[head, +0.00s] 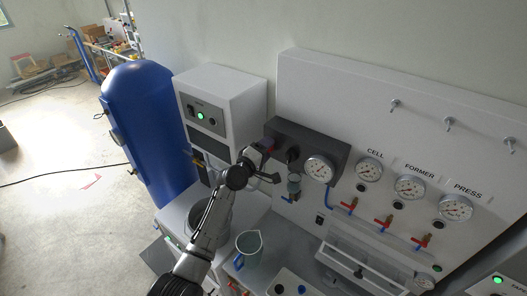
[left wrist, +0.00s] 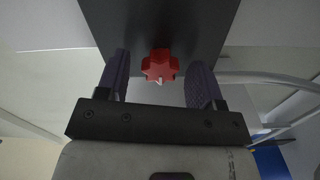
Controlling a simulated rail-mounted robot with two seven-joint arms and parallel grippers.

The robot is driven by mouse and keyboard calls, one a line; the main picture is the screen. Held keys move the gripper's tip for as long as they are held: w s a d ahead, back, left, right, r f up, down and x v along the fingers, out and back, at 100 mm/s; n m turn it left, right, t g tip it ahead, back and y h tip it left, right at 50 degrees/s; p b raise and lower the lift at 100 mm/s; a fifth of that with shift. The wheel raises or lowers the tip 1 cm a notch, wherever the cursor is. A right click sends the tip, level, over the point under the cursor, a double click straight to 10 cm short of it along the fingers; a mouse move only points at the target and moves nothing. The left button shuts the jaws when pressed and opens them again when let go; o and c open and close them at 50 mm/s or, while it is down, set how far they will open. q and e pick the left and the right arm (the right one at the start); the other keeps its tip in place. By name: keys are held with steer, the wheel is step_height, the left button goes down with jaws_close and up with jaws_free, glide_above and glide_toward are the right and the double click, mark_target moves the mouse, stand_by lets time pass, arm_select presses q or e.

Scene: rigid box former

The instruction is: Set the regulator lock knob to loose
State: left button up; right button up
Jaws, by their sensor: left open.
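A red star-shaped knob (left wrist: 160,66) with a small pale mark sits on a dark grey block (left wrist: 160,22) in the left wrist view. My left gripper (left wrist: 160,82) is open, with one dark finger on each side of the knob and visible gaps between. In the head view my left gripper (head: 262,162) is at the left end of the dark regulator panel (head: 325,148), which carries a black knob (head: 292,155) and a round gauge (head: 319,169). The gripper largely hides the red knob there. My right gripper is not in view.
Gauges marked CELL (head: 369,168), FORMER (head: 410,187) and PRESS (head: 456,207) line the wall panel, with red-handled valves below. A grey cabinet with a green light (head: 201,116) and a blue tank (head: 148,115) stand left. A pitcher (head: 248,250) stands below the gripper.

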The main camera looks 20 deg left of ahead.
arm_select(q)
steer(key=shift+s, duration=0.1)
steer(key=b+v, duration=0.1)
steer(key=v, duration=1.2)
steer(key=shift+s+a, duration=0.15)
steer(key=shift+s, duration=0.15)
